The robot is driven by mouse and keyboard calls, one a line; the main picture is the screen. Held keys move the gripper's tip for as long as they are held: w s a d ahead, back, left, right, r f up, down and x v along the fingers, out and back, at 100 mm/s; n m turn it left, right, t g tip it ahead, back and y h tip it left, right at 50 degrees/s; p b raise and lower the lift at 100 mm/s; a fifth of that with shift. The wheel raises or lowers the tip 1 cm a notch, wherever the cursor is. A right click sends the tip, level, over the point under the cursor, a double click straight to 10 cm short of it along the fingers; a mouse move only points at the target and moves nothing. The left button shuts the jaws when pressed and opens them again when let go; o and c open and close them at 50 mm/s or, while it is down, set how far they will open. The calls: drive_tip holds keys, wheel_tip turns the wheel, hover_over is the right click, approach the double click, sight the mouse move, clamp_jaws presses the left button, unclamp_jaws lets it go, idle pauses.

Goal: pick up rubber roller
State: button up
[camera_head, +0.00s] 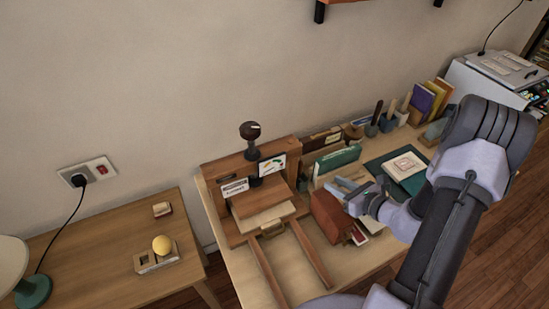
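My arm comes in from the lower right, and my gripper (353,192) is above the middle of the work table (240,278), next to a reddish-brown box (331,216). Pale blue-grey finger shapes show at its end. Their gap is too small to read, and I cannot make out anything held. I cannot pick out the rubber roller for certain. Several upright handled tools stand in holders at the back, among them a dark-handled one (376,112). My arm hides part of the table's right side.
A wooden press (255,190) with a dark knob stands at the table's left. A green mat (384,166) with a paper sheet lies behind my gripper. Coloured folders (423,98) and a printer (497,72) are farther right. A side table (100,270) is left.

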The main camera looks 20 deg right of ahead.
drive_tip(key=b, duration=0.2)
approach(300, 172)
drive_tip(key=w, duration=0.2)
drive_tip(key=w+a+b, duration=0.1)
drive_tip(key=w, duration=0.2)
drive_tip(key=w+a+b, duration=0.1)
drive_tip(key=w, duration=0.1)
drive_tip(key=shift+w+r, duration=0.15)
drive_tip(key=shift+w, duration=0.25)
drive_tip(key=shift+r, duration=0.1)
clamp_jaws()
